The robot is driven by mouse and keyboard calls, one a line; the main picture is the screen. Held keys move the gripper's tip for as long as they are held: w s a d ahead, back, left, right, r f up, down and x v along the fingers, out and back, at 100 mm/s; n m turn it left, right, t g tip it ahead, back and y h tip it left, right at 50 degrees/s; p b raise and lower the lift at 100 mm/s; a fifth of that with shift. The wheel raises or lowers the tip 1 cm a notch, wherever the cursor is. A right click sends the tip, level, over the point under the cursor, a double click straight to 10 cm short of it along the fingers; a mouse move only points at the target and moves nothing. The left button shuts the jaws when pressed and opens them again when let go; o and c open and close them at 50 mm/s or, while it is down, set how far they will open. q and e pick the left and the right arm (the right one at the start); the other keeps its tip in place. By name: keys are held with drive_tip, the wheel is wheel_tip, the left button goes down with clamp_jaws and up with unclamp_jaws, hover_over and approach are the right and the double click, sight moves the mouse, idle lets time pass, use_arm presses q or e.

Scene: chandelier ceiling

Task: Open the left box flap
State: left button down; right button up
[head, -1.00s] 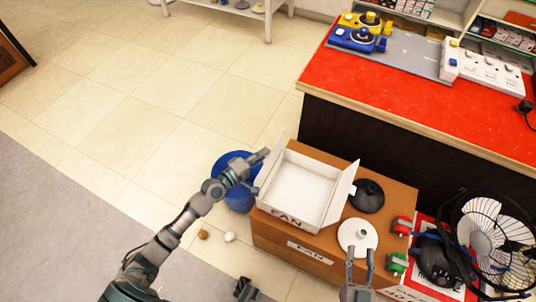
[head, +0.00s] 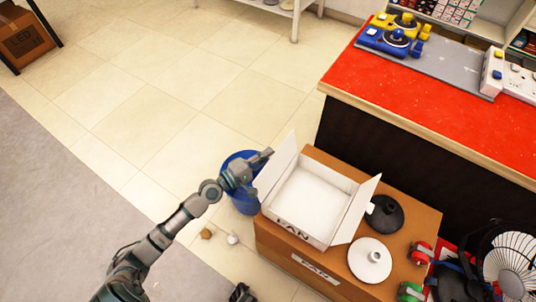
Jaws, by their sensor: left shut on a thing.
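The white open-topped box (head: 308,203), marked FAN on its front, sits on a brown carton. Its left flap (head: 279,168) stands up and leans outward to the left. Its right flap (head: 357,209) also stands open, leaning to the right. My left gripper (head: 263,157) comes in from the left and is shut on the left flap near its upper edge. The exact finger contact is small and hard to make out. My right gripper is out of view.
A blue bin (head: 240,203) stands on the floor under my left forearm. On the brown carton (head: 397,248) are a black base (head: 385,214) and a white base (head: 369,262). A fan (head: 515,262) stands at right. The red counter (head: 430,95) rises behind.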

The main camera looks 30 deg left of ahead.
use_arm(q)
drive_tip(key=shift+f, duration=0.25)
drive_tip(key=c, duration=1.3)
unclamp_jaws()
drive_tip(key=shift+r, duration=0.1)
drive_tip(key=v, duration=1.2)
